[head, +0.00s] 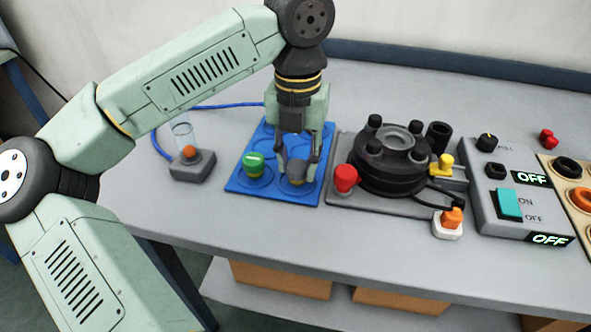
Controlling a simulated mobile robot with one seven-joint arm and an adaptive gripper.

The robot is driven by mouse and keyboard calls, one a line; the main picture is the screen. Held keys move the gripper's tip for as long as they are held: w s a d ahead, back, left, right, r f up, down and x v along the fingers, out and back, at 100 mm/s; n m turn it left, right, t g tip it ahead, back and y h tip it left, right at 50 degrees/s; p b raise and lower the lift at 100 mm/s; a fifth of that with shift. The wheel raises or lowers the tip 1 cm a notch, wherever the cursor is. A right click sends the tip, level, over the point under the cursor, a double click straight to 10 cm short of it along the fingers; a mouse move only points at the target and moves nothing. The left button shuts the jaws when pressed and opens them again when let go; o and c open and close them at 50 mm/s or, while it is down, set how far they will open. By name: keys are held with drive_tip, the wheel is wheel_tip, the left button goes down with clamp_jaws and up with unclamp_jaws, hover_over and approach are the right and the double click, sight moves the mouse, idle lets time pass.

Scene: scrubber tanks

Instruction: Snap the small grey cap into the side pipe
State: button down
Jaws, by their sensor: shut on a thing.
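The small grey cap (297,168) is between the fingers of my gripper (298,163), which is shut on it, low over the right front part of a blue tray (238,183). A yellow-orange part shows just under the cap. I cannot tell whether the cap is clear of the tray. The black round tank (392,172) stands to the right of the gripper on a grey base plate. A dark upright pipe (437,136) stands at its back right side. I cannot tell for certain whether this is the side pipe.
A green-topped cap (253,164) sits on the tray's left part. A red knob (345,177) stands between tray and tank. A yellow part (443,163) and an orange plug (452,217) are right of the tank, then a switch box (508,203). The table's front strip is clear.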

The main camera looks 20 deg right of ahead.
sight(298, 165)
drive_tip(key=shift+r+p, duration=1.55)
drive_tip(key=shift+r, duration=1)
